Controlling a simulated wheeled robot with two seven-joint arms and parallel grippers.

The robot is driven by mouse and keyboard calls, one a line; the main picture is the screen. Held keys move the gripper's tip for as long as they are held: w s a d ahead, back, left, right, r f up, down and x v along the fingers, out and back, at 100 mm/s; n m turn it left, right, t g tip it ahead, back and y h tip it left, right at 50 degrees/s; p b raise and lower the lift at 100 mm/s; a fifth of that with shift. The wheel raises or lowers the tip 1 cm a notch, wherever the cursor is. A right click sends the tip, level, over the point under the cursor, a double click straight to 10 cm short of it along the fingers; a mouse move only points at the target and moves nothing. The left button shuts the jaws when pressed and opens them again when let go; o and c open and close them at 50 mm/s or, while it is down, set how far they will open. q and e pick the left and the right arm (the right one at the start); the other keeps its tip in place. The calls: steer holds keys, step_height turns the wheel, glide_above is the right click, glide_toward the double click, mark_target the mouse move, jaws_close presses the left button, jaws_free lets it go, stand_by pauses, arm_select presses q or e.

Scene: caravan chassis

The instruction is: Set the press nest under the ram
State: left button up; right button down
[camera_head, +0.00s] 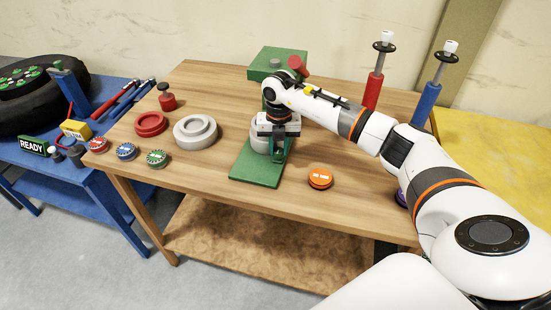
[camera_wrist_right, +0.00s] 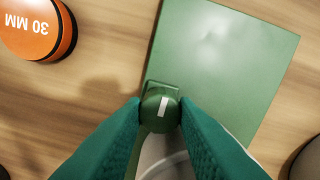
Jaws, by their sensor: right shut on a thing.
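The green press stands at the back middle of the wooden bench, with its green head (camera_head: 278,60) above and its flat green base plate (camera_head: 256,172) reaching toward me. A pale grey round piece (camera_head: 260,144), likely the nest, sits on the plate under my right gripper, partly hidden; its rim (camera_wrist_right: 168,158) also shows in the wrist view. My right gripper (camera_head: 277,152) points down over the plate. Its teal fingers are shut on a green knob with a white mark (camera_wrist_right: 160,108), beside the grey rim. The ram is hidden behind my arm. My left gripper is not in view.
A loose grey ring (camera_head: 195,131) and a red ring (camera_head: 150,124) lie left of the press. An orange 30 MM disc (camera_head: 320,178) lies right of the plate. Red (camera_head: 374,88) and blue (camera_head: 426,103) shock absorbers stand at the right.

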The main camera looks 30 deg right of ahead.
steer(key=shift+w+d+f, duration=0.2)
steer(key=shift+w+d, duration=0.1)
steer(key=shift+d, duration=0.05)
steer(key=shift+r, duration=0.1)
steer(key=shift+s+a+r, duration=0.1)
steer(key=shift+s+a, duration=0.05)
steer(key=shift+a, duration=0.05)
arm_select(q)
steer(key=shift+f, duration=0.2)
arm_select(e)
steer(key=c, duration=1.1)
jaws_free()
steer(key=shift+c, duration=0.2)
